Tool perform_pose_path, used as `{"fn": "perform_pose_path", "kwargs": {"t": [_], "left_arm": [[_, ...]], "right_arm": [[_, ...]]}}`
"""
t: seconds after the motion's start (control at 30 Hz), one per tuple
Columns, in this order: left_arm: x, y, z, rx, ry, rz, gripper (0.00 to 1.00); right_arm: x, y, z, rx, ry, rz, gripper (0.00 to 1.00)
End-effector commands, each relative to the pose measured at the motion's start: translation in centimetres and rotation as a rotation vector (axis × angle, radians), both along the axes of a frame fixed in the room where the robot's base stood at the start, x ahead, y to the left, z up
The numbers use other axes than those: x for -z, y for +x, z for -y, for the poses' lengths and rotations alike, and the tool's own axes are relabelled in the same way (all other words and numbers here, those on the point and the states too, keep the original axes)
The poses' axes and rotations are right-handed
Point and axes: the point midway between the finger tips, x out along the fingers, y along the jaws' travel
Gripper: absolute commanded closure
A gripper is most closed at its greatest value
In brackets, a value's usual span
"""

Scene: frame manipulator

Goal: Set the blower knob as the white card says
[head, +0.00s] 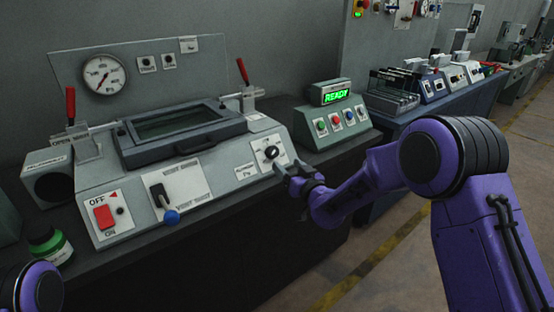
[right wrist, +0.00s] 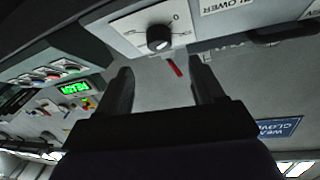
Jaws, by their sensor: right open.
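The black blower knob (head: 270,153) sits on a white plate at the right end of the grey machine's sloped front. It also shows in the right wrist view (right wrist: 158,38), just beyond my fingertips, with dial marks and a 0 beside it. My right gripper (head: 291,171) is open and empty just right of the knob. In the right wrist view its two fingers (right wrist: 163,75) are spread, apart from the knob. My left gripper is out of view.
Left of the knob are a blue-tipped lever (head: 170,216) and a red switch (head: 104,216). A green-grey button box (head: 335,122) with a lit READY display stands close right of the knob. A green bottle (head: 49,244) stands at lower left. The floor at right is open.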

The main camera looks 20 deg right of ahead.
Motion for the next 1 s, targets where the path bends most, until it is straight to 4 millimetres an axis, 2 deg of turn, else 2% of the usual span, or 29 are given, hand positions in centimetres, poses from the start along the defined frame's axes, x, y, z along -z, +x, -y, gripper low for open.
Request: {"fn": "perform_pose_path", "kwargs": {"t": [0.1, 0.3, 0.5, 0.73, 0.9, 1.0], "left_arm": [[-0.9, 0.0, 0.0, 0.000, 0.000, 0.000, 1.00], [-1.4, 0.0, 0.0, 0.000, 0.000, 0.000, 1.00], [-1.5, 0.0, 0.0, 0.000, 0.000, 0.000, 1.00], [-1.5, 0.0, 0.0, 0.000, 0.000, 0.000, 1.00], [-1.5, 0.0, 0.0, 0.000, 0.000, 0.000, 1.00], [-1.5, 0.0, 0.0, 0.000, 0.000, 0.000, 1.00]], "right_arm": [[-0.2, 2.8, -0.5, 0.001, 0.001, -0.001, 0.32], [0.0, 6.4, -1.2, 0.002, 0.001, -0.001, 0.32], [0.1, 7.8, -1.4, 0.002, 0.003, -0.004, 0.32], [0.1, 7.9, -1.4, 0.002, 0.003, -0.004, 0.32], [0.1, 7.8, -1.4, 0.002, 0.003, -0.004, 0.88], [0.1, 7.8, -1.4, 0.003, 0.003, -0.004, 0.88]]}}
